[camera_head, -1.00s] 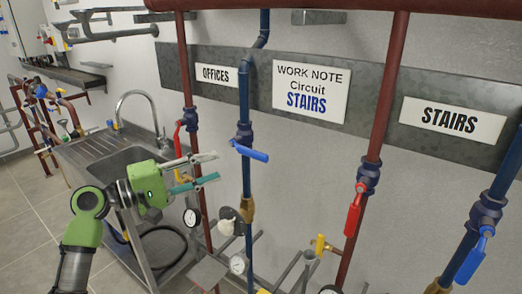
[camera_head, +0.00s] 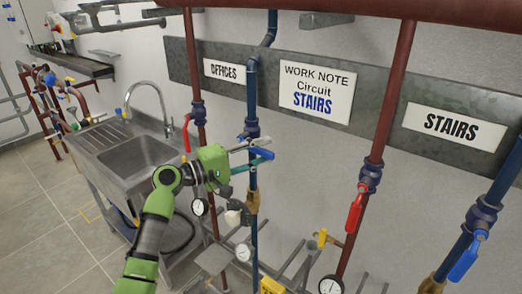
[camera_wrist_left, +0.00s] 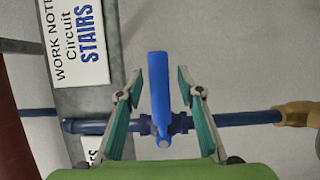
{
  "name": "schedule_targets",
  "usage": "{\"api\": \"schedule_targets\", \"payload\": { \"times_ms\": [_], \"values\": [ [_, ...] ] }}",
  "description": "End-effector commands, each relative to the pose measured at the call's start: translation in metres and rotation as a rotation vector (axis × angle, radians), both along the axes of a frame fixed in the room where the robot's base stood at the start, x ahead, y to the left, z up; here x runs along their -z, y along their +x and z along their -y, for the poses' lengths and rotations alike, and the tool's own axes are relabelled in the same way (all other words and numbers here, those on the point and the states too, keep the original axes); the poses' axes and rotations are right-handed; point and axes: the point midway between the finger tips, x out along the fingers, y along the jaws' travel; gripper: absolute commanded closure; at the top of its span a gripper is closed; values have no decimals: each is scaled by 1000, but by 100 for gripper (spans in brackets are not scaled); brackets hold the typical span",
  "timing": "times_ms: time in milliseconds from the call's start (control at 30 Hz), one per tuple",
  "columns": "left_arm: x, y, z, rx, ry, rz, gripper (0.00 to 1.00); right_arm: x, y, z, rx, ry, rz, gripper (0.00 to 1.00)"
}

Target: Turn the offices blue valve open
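The offices blue valve (camera_head: 252,130) is on the blue vertical pipe beside the OFFICES sign (camera_head: 224,71). Its blue lever (camera_wrist_left: 159,82) stands out across the pipe in the left wrist view. My left gripper (camera_head: 268,148) is at this lever in the head view and hides much of it. In the left wrist view the two teal-padded fingers (camera_wrist_left: 158,88) are open on either side of the lever, with a visible gap on both sides. My right gripper is in neither view.
A red-handled valve (camera_head: 186,134) sits on the red pipe just left. The stairs red lever (camera_head: 355,208) and stairs blue lever (camera_head: 465,258) are to the right. A metal sink (camera_head: 127,152) stands at the left. Gauges and stub pipes are below.

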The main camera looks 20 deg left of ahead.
Motion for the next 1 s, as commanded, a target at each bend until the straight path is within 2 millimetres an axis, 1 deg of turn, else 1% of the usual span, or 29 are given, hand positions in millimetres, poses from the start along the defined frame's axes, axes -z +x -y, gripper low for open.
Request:
{"api": "schedule_targets", "payload": {
  "times_ms": [100, 167, 200, 233, 467, 667, 867, 1000],
  "values": [
    [0, 0, 0, 0, 0, 0, 66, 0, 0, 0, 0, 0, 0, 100],
    [0, 0, 0, 0, 0, 0, 82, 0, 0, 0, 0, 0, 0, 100],
    [0, 0, 0, 0, 0, 0, 92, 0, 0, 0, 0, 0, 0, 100],
    [0, 0, 0, 0, 0, 0, 100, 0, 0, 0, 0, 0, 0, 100],
    [0, 0, -1, 0, 4, 2, 100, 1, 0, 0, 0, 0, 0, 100],
    [6, 0, -1, -1, 45, 17, 100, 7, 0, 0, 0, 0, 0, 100],
    [18, 0, -2, 0, 157, 57, 100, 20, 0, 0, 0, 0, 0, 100],
    [29, 1, -5, 0, 270, 96, 100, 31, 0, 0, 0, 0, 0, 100]
  ]
}}
